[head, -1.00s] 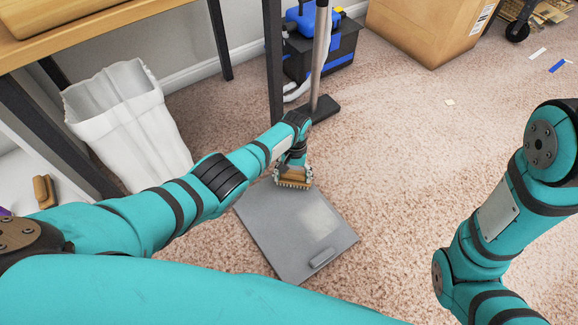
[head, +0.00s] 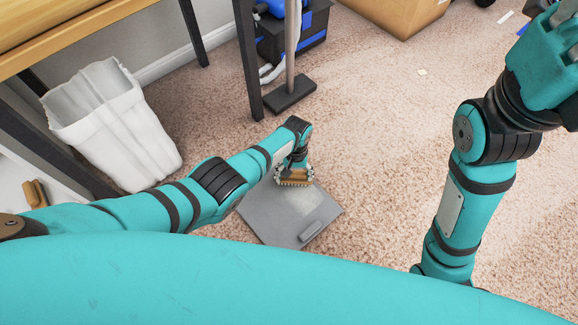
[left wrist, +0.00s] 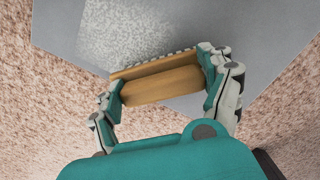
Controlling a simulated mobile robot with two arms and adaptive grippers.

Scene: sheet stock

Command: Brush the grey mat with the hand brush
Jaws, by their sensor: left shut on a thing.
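The grey mat (head: 275,215) lies flat on the carpet in the head view, with a raised handle-like piece near its front edge. A pale speckled patch shows on it in the left wrist view (left wrist: 130,32). My left gripper (head: 294,174) is shut on the wooden hand brush (head: 294,182), bristles facing the mat. In the left wrist view the fingers grip the brush (left wrist: 163,84) at its two ends. The brush is over the mat beside the patch; whether the bristles touch it I cannot tell. My right arm shows at the right, but its fingertips are out of the picture.
A white bin (head: 115,130) stands left, beside the desk legs. A push broom (head: 290,95) stands behind the mat, near a black and blue box (head: 300,38). A cardboard box (head: 405,12) is at the back. Carpet right of the mat is clear.

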